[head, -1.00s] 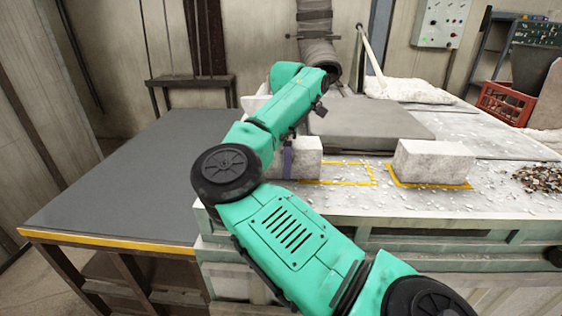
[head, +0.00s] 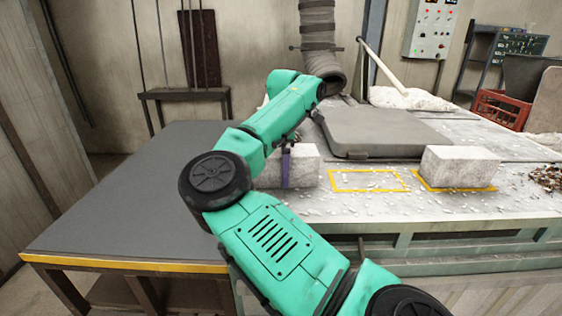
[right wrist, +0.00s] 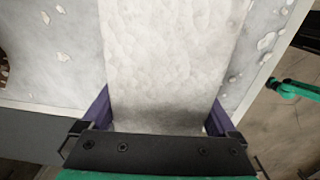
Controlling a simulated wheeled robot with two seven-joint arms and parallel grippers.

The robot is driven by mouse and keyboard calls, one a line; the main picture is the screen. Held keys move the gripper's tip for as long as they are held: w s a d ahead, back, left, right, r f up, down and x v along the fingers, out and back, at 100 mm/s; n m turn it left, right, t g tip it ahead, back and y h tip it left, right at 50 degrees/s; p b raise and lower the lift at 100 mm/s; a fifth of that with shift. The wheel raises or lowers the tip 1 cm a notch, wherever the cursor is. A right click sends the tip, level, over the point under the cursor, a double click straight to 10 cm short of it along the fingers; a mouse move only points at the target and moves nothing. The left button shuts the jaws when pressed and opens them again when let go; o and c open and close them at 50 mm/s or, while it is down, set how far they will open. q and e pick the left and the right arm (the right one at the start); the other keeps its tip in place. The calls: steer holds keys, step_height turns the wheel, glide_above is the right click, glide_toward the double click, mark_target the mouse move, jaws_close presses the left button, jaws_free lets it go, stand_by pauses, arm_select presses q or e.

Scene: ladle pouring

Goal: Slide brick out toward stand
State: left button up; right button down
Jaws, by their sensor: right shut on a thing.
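A pale, rough brick (head: 306,168) lies on the dusty white bench top near its left end, left of an empty yellow outline. My right gripper (head: 286,166) reaches over it, its purple finger against the near side. In the right wrist view my right gripper (right wrist: 158,112) is shut on the brick (right wrist: 172,55), with one purple finger on each side. My right arm hides the brick's left end. A dark grey table with a yellow front edge, likely the stand (head: 130,190), stands left of the bench, its top bare. My left gripper is out of view.
A second pale brick (head: 458,167) sits in another yellow outline (head: 420,183) to the right. A flat grey slab (head: 380,130) lies behind, under a ribbed duct (head: 318,35). A red crate (head: 500,108) stands at the back right.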

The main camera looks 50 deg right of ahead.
jaws_free()
steer(key=shift+s+d, duration=0.15)
steer(key=shift+s, duration=0.05)
step_height(320, 180, up, 8)
steer(key=shift+f, duration=0.2)
step_height(320, 180, up, 7)
steer(key=shift+r+p, duration=0.1)
steer(key=shift+p, duration=0.75)
